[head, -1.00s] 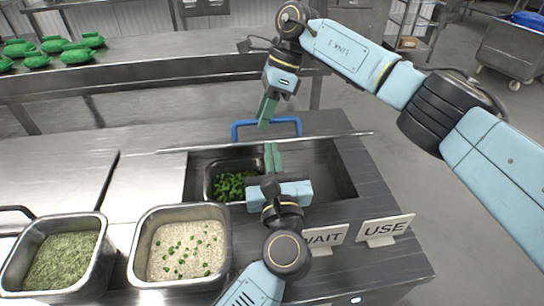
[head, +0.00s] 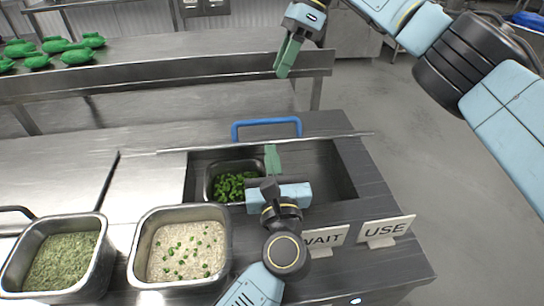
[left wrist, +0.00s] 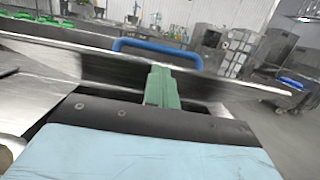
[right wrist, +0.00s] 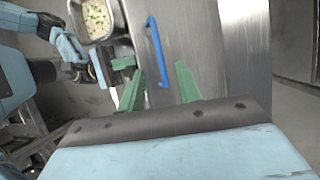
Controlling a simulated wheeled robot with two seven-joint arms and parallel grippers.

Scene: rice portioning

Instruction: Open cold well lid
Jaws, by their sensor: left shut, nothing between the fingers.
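The cold well (head: 320,175) is uncovered, with a pan of green pieces (head: 232,187) inside. Its metal lid shows nearly edge-on behind the opening in the head view (head: 335,135), and its broad face shows in the right wrist view (right wrist: 195,30). The blue handle (head: 267,122) is on the lid; it also shows in the right wrist view (right wrist: 157,52). My left gripper (head: 272,150) is shut and empty over the well, fingertips near the lid's edge; whether they touch it is unclear. My right gripper (head: 284,68) is open and empty, raised beyond the handle and apart from it.
A pan of rice with green bits (head: 138,270) and a pan of green grains (head: 98,262) stand at the front left. WAIT (head: 325,236) and USE (head: 385,230) signs stand at the right front. A back counter (head: 150,70) holds several green items.

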